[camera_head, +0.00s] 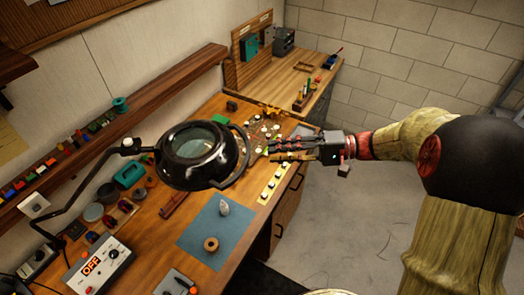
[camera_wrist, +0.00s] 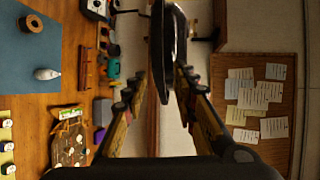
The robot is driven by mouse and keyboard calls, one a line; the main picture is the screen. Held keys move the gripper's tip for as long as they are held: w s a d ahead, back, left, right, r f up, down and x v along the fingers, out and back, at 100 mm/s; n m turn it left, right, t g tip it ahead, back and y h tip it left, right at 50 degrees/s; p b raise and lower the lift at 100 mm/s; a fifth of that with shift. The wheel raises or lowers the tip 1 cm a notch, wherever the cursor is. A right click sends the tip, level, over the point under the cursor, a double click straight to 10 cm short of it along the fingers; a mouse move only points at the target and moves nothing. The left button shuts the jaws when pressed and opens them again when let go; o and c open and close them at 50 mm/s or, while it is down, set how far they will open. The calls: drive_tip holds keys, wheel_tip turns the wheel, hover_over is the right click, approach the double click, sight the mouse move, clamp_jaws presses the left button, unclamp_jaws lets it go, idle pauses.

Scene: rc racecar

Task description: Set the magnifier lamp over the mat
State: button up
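The magnifier lamp (camera_head: 186,173) has a round black head with a glass lens, on a jointed black arm reaching from the left. A curved handle stands out at the right of its head. The blue-green mat (camera_head: 196,240) lies in front of and below the lamp head, on the wooden bench. My gripper (camera_head: 270,148) is just right of the handle in the head view. In the wrist view my gripper (camera_wrist: 160,78) has its fingers apart, with the lamp's dark edge (camera_wrist: 166,25) showing between them. A gap shows at the left finger; contact at the right is unclear.
A spool (camera_head: 211,244) and a small pale object (camera_head: 224,206) stand on the mat. A power supply (camera_head: 98,266) and several small pots crowd the left. A wooden shelf (camera_head: 150,95) runs along the wall.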

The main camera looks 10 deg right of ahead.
drive_tip(key=p+x, duration=0.1)
drive_tip(key=x, duration=0.7)
drive_tip(key=c, duration=0.3)
drive_tip(key=c, duration=0.4)
drive_tip(key=shift+f, duration=0.1)
clamp_jaws()
